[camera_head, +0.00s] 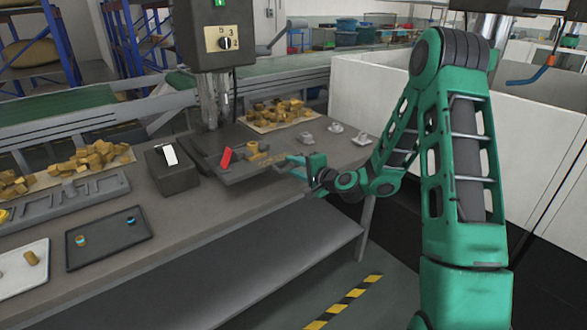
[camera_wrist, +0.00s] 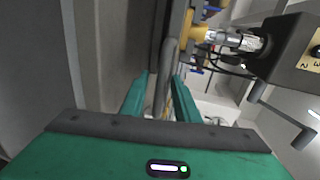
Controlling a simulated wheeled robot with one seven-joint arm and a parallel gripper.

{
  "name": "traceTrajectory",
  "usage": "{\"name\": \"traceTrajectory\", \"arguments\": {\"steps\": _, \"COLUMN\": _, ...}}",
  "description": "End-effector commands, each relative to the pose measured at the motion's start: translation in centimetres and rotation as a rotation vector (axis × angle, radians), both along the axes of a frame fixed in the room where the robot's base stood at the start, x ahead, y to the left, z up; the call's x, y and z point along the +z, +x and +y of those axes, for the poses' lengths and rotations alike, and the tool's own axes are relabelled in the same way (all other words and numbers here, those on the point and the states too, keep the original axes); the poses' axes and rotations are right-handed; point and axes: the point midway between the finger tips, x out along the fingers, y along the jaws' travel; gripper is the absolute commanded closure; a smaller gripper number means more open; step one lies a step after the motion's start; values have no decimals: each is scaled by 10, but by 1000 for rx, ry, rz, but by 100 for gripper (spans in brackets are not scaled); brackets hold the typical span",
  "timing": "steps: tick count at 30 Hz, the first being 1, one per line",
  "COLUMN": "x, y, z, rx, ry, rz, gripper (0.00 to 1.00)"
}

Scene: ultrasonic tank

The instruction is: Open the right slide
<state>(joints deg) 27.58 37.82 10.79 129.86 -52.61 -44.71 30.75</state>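A grey fixture with a flat plate (camera_head: 228,176) sits on the workbench under the machine column, with a red flap (camera_head: 226,158) and a brownish-yellow block (camera_head: 257,150) on it. My gripper (camera_head: 293,162) is at the right end of this fixture. In the wrist view the two green fingers of my gripper (camera_wrist: 162,77) are apart, with a grey curved bar (camera_wrist: 168,60) running up between them. I cannot tell whether the fingers touch the bar. Which part is the right slide is not clear, as my gripper hides part of the fixture's right end.
A machine head with a dial (camera_head: 215,38) hangs above the fixture. Brown pieces lie on a sheet (camera_head: 262,125) behind, and small grey parts (camera_head: 335,128) stand to the right. A black box (camera_head: 172,175) and a dark tray (camera_head: 110,240) are on the left. A white partition (camera_head: 375,95) stands at right.

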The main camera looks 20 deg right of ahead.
Motion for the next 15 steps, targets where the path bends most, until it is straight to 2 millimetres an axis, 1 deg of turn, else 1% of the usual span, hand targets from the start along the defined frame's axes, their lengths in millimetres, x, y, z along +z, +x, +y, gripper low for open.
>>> {"name": "traceTrajectory", "arguments": {"steps": 10, "x": 2, "y": -1, "z": -1, "rx": -1, "ry": 0, "rz": -3, "gripper": 70}}
{"name": "traceTrajectory", "arguments": {"steps": 13, "x": 3, "y": -8, "z": -3, "rx": -1, "ry": 1, "rz": -1, "gripper": 70}}
{"name": "traceTrajectory", "arguments": {"steps": 15, "x": 5, "y": -16, "z": -7, "rx": -3, "ry": 0, "rz": -1, "gripper": 70}}
